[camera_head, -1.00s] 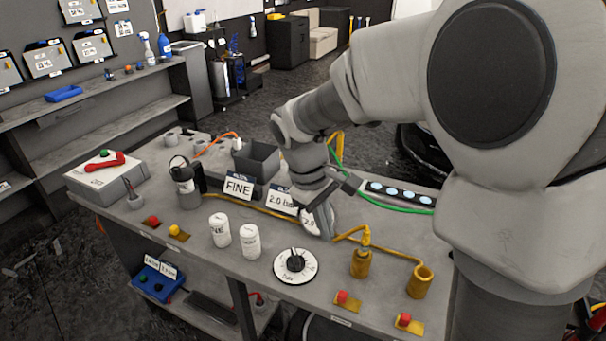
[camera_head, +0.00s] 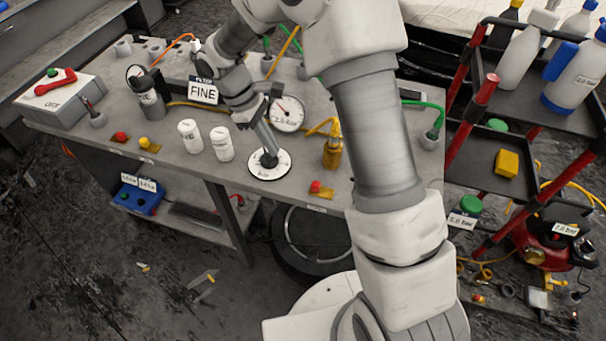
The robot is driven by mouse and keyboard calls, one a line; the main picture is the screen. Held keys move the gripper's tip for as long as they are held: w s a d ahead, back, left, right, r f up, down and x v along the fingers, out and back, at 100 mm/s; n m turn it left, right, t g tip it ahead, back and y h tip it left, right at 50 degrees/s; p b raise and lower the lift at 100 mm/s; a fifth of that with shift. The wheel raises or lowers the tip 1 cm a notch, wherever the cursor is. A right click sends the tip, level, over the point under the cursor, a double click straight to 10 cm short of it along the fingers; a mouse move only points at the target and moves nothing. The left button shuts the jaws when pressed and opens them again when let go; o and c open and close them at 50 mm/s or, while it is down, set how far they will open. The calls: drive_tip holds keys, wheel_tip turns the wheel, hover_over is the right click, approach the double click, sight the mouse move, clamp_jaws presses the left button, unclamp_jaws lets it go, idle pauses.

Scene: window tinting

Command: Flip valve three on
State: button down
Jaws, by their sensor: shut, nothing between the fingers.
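No label reading "three" can be made out, so I cannot tell which fitting is valve three. A red lever (camera_head: 55,82) lies across a light grey box (camera_head: 68,105) marked OFF at the left end of the bench. A white round dial (camera_head: 284,168) with a black knob (camera_head: 268,161) lies near the bench's front edge. My gripper (camera_head: 266,148) is shut and empty, pointing down right over the knob. Whether it touches the knob is unclear. The red lever is well to the left of it.
Two white canisters (camera_head: 221,144) stand just left of my gripper. A pressure gauge (camera_head: 289,113) and a brass fitting (camera_head: 332,152) are to its right. A FINE sign (camera_head: 203,92) stands behind. Red and yellow knobs line the grey bench's (camera_head: 185,163) front. A trolley (camera_head: 484,90) stands right.

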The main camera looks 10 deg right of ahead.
sight(319, 184)
drive_tip(key=shift+f, duration=0.1)
drive_tip(key=x, duration=1)
drive_tip(key=shift+s+d+p, duration=0.1)
drive_tip(key=shift+d+p, duration=0.1)
drive_tip(key=shift+p, duration=0.1)
drive_tip(key=shift+s+d+p, duration=0.15)
drive_tip(key=shift+s+d, duration=0.2)
drive_tip(key=shift+d, duration=0.2)
drive_tip(key=shift+s+d+p, duration=0.15)
drive_tip(key=shift+s+d, duration=0.15)
drive_tip(key=shift+d, duration=0.25)
drive_tip(key=shift+s+d, duration=0.25)
drive_tip(key=shift+d, duration=0.2)
drive_tip(key=shift+s+d, duration=0.45)
drive_tip(key=shift+d, duration=0.35)
drive_tip(key=shift+s+d, duration=0.45)
drive_tip(key=shift+d, duration=0.35)
drive_tip(key=shift+a, duration=0.1)
